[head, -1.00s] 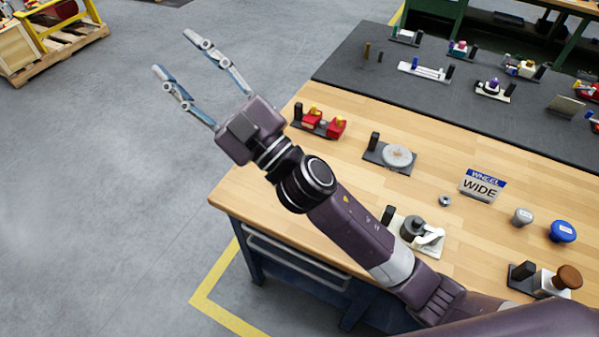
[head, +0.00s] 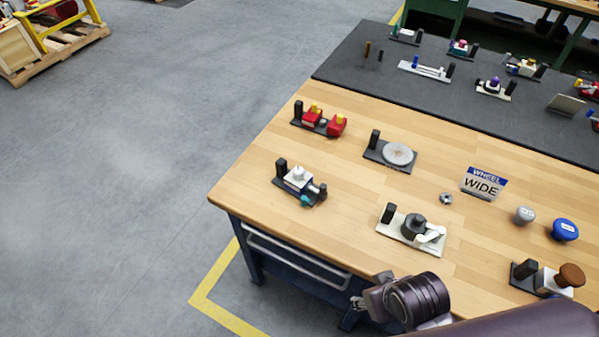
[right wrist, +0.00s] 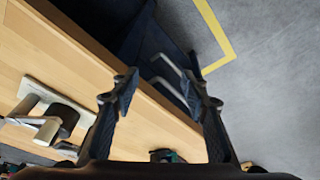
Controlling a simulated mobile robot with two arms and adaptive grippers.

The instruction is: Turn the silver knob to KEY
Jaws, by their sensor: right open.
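A silver-grey knob (head: 524,215) with a small label on its top stands on the wooden bench (head: 330,235), at the right of the head view. A blue knob (head: 564,230) stands just right of it. The label text is too small to read. My right gripper (right wrist: 164,82) is open and empty in the right wrist view, with the bench edge and drawer handle behind its fingers. It is far from the silver knob. The knob does not show in the right wrist view. My left gripper is not in view.
A white-based fixture with a dark cylinder (head: 413,228), a brown-knobbed fixture (head: 568,276), a WHEEL WIDE sign (head: 483,184) and a small metal nut (head: 446,199) surround the knobs. A teal-knobbed fixture (head: 300,183) sits left. A dark mat (head: 400,90) holds several fixtures.

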